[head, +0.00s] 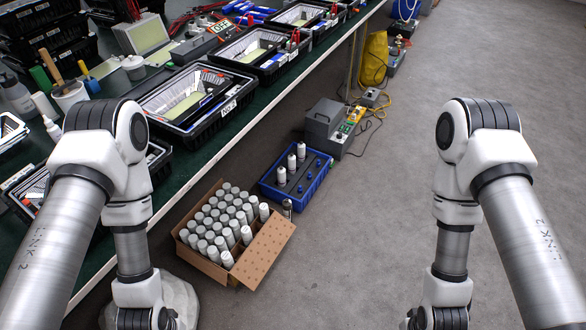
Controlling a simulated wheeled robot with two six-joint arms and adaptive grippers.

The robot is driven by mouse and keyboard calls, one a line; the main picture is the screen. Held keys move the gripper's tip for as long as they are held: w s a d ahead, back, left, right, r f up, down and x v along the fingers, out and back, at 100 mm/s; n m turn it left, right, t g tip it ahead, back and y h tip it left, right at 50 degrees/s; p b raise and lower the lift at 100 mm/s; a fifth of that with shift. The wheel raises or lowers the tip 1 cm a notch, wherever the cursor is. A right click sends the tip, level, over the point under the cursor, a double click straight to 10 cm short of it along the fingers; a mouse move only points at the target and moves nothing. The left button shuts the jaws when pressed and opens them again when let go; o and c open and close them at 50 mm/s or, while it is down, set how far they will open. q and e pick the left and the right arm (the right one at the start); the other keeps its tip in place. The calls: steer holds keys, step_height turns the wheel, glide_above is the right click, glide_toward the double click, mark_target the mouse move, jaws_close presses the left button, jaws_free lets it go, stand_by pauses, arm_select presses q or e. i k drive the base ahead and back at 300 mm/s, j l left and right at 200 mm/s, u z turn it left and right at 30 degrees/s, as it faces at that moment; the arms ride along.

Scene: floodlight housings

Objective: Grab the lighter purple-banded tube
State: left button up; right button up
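Many white-capped tubes (229,215) stand in a cardboard box (268,252) on the floor, below centre in the head view. Several at the box's right side stand a little higher than the others. Three more white-capped tubes (291,163) stand in a blue crate (312,189) behind the box. I cannot make out a purple band on any tube or tell which is lighter. My two arms hang on either side of the box, and both grippers are below the lower edge of the picture.
A green workbench (256,95) with several black housing trays (195,97) runs diagonally along the left, above and beside the box. A grey machine (331,127) with cables stands behind the blue crate. The grey floor to the right is clear.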

mark_target(292, 157)
steer(key=i+l, duration=0.4)
steer(key=i+l+u, duration=0.1)
steer(key=i+l, duration=0.3)
steer(key=i+l+u, duration=0.1)
steer(key=i+l, duration=0.3)
steer(key=l, duration=0.15)
steer(key=i+l, duration=0.35)
steer(key=l, duration=0.15)
steer(key=i+l+u, duration=0.1)
steer(key=i+l, duration=0.25)
steer(key=l, duration=0.15)
steer(key=i+l, duration=0.35)
steer(key=l, duration=0.15)
steer(key=i+u, duration=0.05)
